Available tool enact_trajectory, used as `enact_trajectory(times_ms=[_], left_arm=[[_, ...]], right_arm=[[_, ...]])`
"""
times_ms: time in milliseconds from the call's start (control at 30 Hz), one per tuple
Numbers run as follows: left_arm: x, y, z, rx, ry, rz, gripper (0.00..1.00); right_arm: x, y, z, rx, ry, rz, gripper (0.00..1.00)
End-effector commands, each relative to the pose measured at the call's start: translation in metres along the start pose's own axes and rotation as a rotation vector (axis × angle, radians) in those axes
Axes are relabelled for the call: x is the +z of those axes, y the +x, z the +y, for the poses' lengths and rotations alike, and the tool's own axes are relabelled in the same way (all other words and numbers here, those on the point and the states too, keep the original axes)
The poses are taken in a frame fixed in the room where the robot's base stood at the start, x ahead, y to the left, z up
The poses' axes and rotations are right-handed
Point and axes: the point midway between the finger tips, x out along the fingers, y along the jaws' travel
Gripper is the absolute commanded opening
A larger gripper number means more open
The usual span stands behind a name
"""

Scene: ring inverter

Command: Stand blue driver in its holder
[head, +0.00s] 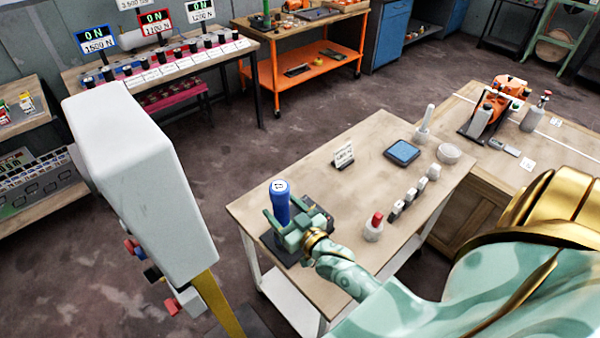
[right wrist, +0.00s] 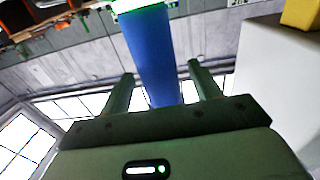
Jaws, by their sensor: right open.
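The blue driver (head: 281,198) stands about upright at the left end of the near wooden table, over a dark holder base (head: 284,249). Its lower end is hidden by my gripper, so I cannot tell how deep it sits. My right gripper (head: 287,212) is at the driver, with a finger on either side. In the right wrist view, the blue driver (right wrist: 150,58) rises between the two open fingers of the gripper (right wrist: 161,74), with gaps visible on both sides. My left gripper is not in view.
The table (head: 325,205) also holds a small sign (head: 343,156), a blue pad (head: 402,151), a red-topped button (head: 375,224) and several small blocks. A large white box-shaped body (head: 140,170) blocks the left. The table's middle is clear.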

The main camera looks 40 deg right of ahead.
Motion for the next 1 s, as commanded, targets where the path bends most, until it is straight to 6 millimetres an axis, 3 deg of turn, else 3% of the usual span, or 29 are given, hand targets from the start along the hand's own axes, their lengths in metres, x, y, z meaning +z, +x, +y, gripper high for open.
enact_trajectory(times_ms=[500,700,1000], left_arm=[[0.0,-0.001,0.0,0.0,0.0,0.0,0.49],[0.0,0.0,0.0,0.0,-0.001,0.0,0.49],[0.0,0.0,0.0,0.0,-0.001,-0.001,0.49]], right_arm=[[0.0,-0.127,0.0,0.0,0.002,0.0,0.63],[0.0,-0.15,0.0,0.0,0.0,0.003,0.63],[-0.001,-0.154,0.0,0.0,0.0,0.004,0.63]])
